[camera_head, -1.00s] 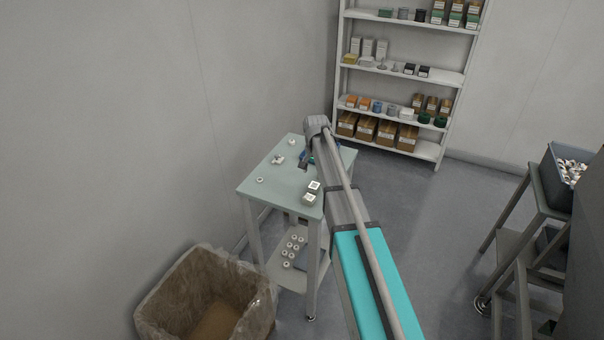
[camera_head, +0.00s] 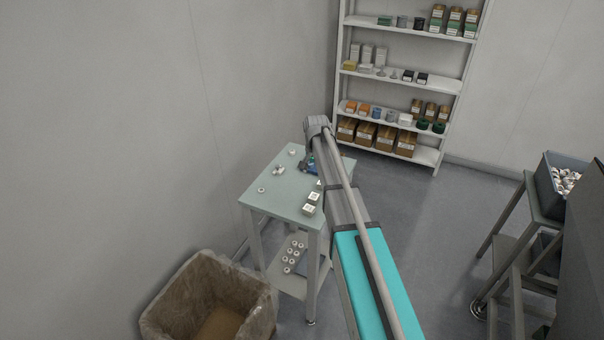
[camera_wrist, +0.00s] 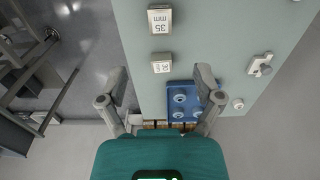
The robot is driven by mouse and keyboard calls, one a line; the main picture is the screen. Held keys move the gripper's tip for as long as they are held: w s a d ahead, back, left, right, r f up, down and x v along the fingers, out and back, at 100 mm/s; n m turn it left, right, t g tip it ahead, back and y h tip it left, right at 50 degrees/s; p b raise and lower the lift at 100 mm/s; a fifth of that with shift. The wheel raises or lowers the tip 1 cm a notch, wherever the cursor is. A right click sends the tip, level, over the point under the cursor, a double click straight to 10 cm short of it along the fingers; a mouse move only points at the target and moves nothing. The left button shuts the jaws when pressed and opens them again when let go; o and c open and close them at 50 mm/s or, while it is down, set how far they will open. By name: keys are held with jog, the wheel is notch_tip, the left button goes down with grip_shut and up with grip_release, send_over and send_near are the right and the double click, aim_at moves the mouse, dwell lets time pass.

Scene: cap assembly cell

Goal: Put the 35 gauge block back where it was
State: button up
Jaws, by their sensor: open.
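The 35 gauge block (camera_wrist: 160,20) is a pale metal block with a "35 mm" label. It stands on the pale green table (camera_head: 262,203) near its right edge, at the top of the wrist view. In the head view it seems to be the nearer block (camera_head: 309,209) of two. A smaller block (camera_wrist: 162,64), its label seeming to read 30, lies between it and my gripper. My gripper (camera_wrist: 160,88) is open with nothing between its fingers. In the head view my gripper (camera_head: 305,167) is above the table's far part, partly hidden by my arm.
A small fixture (camera_wrist: 261,65) and a white ring (camera_wrist: 238,103) sit to the right. A lined box (camera_head: 205,300) stands front left; a shelf (camera_head: 400,75) stands behind.

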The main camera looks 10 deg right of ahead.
dwell(0.5)
jog(key=s+a+n, duration=0.2)
jog(key=s+n, duration=0.1)
jog(key=s, duration=1.1)
jog(key=s+a+n, duration=0.2)
jog(key=s+n, duration=0.2)
jog(key=s, duration=1.1)
jog(key=shift+s+a, duration=0.15)
jog(key=shift+a, duration=0.15)
